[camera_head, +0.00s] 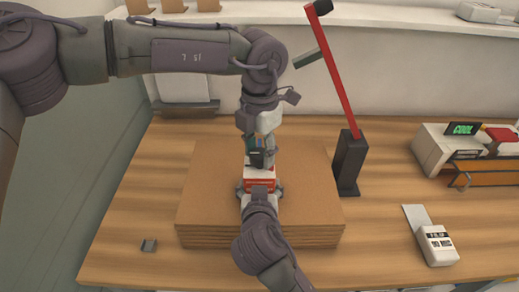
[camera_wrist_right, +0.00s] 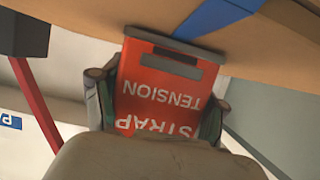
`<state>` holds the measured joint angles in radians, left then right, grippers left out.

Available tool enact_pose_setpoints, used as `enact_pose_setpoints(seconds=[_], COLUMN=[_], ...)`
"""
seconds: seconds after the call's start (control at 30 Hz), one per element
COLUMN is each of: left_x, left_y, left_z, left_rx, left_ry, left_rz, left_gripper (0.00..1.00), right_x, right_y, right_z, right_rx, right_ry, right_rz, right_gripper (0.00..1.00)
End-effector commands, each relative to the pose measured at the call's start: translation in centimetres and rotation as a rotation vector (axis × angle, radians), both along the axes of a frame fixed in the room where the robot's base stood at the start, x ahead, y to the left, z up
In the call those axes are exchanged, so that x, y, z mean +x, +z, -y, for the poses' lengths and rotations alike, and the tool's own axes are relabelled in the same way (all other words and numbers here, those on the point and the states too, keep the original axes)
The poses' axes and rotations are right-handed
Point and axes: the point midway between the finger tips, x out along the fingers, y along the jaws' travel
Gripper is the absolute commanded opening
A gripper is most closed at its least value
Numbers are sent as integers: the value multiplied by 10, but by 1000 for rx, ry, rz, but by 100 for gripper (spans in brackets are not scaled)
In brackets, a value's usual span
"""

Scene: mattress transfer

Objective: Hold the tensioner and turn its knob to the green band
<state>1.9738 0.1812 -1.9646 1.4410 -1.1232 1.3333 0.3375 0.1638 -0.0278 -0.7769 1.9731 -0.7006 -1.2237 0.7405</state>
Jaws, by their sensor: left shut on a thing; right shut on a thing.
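The tensioner (camera_head: 260,183) is a red and white block on the cardboard stack (camera_head: 205,205). In the right wrist view the tensioner (camera_wrist_right: 150,97) shows its red face with upside-down white "STRAP TENSION" lettering. My right gripper (camera_wrist_right: 155,112) is shut on it, one finger on each side; it also shows in the head view (camera_head: 260,190), reaching in from the front. My left gripper (camera_head: 259,160) comes down from above at the tensioner's far end, closed where the knob would be. The knob and green band are hidden, so the knob's setting cannot be read.
A blue strap (camera_wrist_right: 220,14) runs over the cardboard beside the tensioner. A black stand (camera_head: 349,165) with a red pole rises right of the stack.

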Motion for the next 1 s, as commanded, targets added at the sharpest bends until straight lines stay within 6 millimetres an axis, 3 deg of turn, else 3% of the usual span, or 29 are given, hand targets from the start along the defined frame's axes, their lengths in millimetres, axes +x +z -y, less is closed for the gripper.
enact_pose_setpoints(seconds=[0.07, 0.47, 1.0], left_x=[1, 1, 1], left_y=[0, 0, 0], left_z=[0, -1, -1], left_rx=[1, -2, -8], left_ry=[1, -82, -544], left_rz=[2, 1, 2], left_gripper=[10, 10, 10], right_x=[1, 0, 0], right_y=[3, 3, 2], right_z=[0, 0, 0], right_rx=[2, 2, 2], right_ry=[0, 0, 0], right_rz=[6, 6, 5], right_gripper=[3, 3, 3])
